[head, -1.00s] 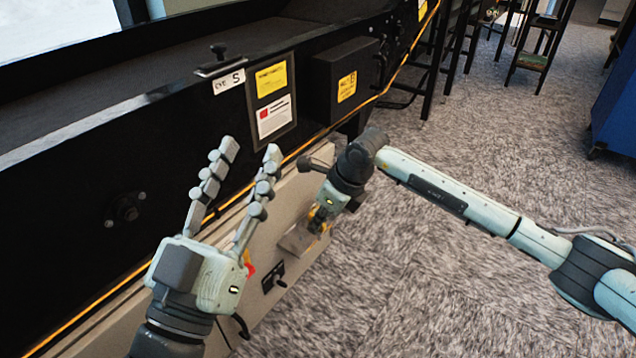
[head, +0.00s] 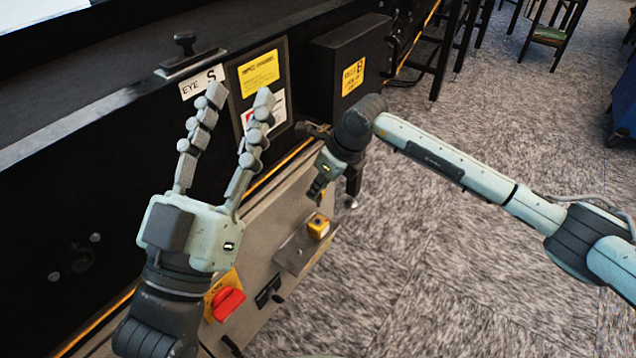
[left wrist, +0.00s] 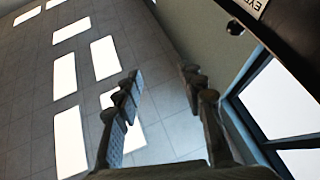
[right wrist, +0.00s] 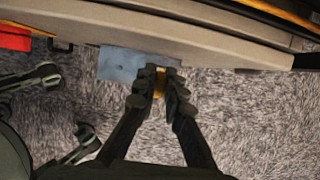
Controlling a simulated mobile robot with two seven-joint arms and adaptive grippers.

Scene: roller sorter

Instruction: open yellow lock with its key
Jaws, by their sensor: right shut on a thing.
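A small yellow block with a dark spot on top, which looks like the yellow lock (head: 318,226), sits on a grey shelf (head: 297,252) on the low beige panel. My right gripper (head: 316,193) is just above it, pointing down. In the right wrist view, the right fingers (right wrist: 159,75) are closed together, with yellow showing around their tips. The small thing between them is hidden, and I cannot make out a key. My left gripper (head: 240,92) is open and empty, raised before the black machine. Its spread fingers also show in the left wrist view (left wrist: 160,80).
A red rotary switch on a yellow plate (head: 226,302) and a black handle (head: 268,291) are on the beige panel (head: 262,235). A black box (head: 350,65) juts from the machine.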

